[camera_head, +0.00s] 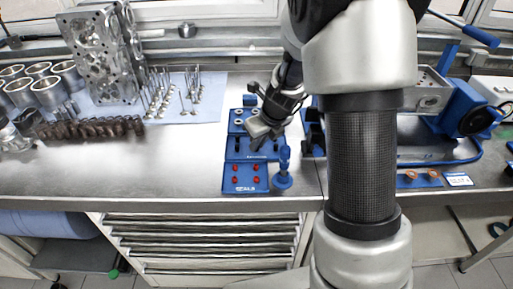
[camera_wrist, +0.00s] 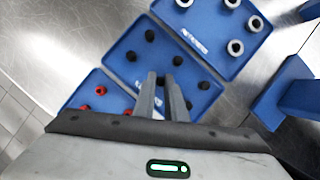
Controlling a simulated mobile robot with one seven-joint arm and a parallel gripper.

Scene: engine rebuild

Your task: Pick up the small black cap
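Several small black caps, including one near the back corner (camera_wrist: 150,35) and one at the right (camera_wrist: 204,84), stand on the middle blue tray (camera_wrist: 165,40). In the head view this tray (camera_head: 232,154) lies on the steel bench, partly hidden by my gripper (camera_head: 257,142). In the wrist view my gripper (camera_wrist: 161,76) points down at the middle of this tray. Its two fingers are a little apart, and a dark cap shows between or just beyond their tips. I cannot tell whether the fingers touch it.
A blue tray with red caps (camera_wrist: 100,90) lies beside the middle one, and another with metal rings (camera_wrist: 235,47) on the other side. A blue upright tool (camera_head: 283,170) stands close right. Valves (camera_head: 185,95) and a cylinder head (camera_head: 100,55) are left. The front-left bench is clear.

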